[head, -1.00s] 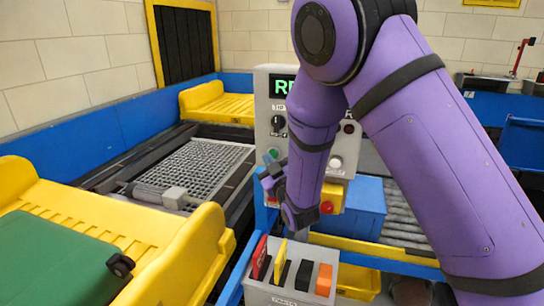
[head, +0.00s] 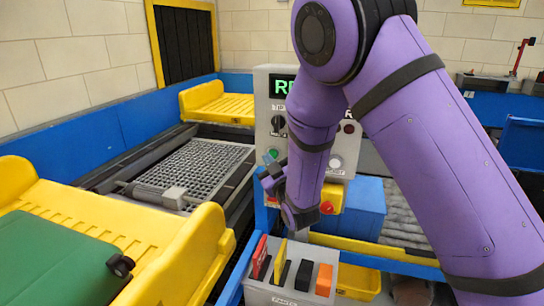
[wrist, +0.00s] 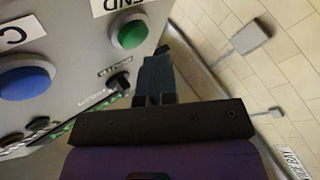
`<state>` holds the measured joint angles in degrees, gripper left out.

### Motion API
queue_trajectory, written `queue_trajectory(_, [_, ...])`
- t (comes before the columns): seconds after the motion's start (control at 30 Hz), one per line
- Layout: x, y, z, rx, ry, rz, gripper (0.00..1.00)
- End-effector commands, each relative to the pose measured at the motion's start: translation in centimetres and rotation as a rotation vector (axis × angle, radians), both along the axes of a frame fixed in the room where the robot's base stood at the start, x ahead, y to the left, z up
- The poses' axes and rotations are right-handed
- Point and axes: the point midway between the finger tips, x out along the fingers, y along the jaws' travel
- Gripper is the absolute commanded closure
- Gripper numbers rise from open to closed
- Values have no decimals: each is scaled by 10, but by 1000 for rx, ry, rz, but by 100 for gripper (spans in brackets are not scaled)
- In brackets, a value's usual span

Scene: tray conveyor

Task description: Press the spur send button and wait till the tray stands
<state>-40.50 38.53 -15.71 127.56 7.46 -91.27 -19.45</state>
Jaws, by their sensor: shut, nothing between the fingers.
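The green button (wrist: 130,34) is on the grey control panel in the wrist view, beside a partly cut-off label ending in "END". In the head view a green button (head: 271,155) shows low on the panel's left side (head: 262,100). My gripper (wrist: 156,72) is shut and empty. Its fingertips are to the right of and below the green button in the wrist view, and appear apart from it. In the head view my gripper (head: 269,176) is just below the button. A yellow tray (head: 190,255) with a green case (head: 50,262) stands at the front left.
A second yellow tray (head: 217,104) stands at the back, beyond a metal grid (head: 200,166). A blue button (wrist: 26,82) and a black knob (wrist: 118,82) are near the green button. A grey holder (head: 288,294) with coloured cards stands at the front.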

Motion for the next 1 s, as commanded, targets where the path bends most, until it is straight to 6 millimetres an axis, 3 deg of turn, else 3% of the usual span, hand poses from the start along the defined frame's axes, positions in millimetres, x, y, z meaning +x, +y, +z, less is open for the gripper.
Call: queue_trajectory(1.0, [7,-3,0,0,0,-1,100])
